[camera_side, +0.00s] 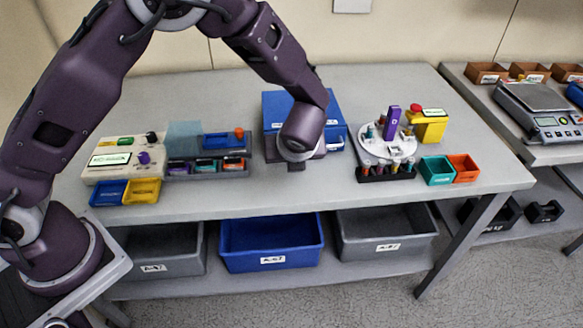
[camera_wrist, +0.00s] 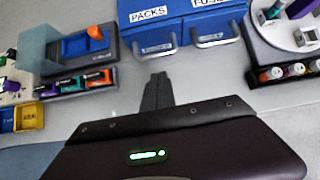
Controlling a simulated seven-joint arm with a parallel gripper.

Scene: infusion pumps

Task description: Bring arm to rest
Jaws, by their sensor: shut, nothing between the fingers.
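My gripper (camera_side: 296,167) hangs over the middle of the grey table (camera_side: 240,207), in front of the blue drawer boxes. In the wrist view my gripper (camera_wrist: 157,80) shows as dark fingers close together, with nothing between them. In the wrist view the blue boxes stand just beyond the fingertips, one labelled PACKS (camera_wrist: 150,33) and one partly hidden at the top edge (camera_wrist: 212,22). In the side view the blue box (camera_side: 285,103) is partly hidden behind my wrist.
Left stand a beige pump console (camera_side: 112,158), a dark rack (camera_side: 208,171) with coloured pieces, and blue (camera_side: 108,194) and yellow (camera_side: 142,191) trays. Right are a round carousel (camera_side: 386,148), a yellow box (camera_side: 428,127), and teal (camera_side: 437,171) and orange (camera_side: 464,168) bins. The front table strip is clear.

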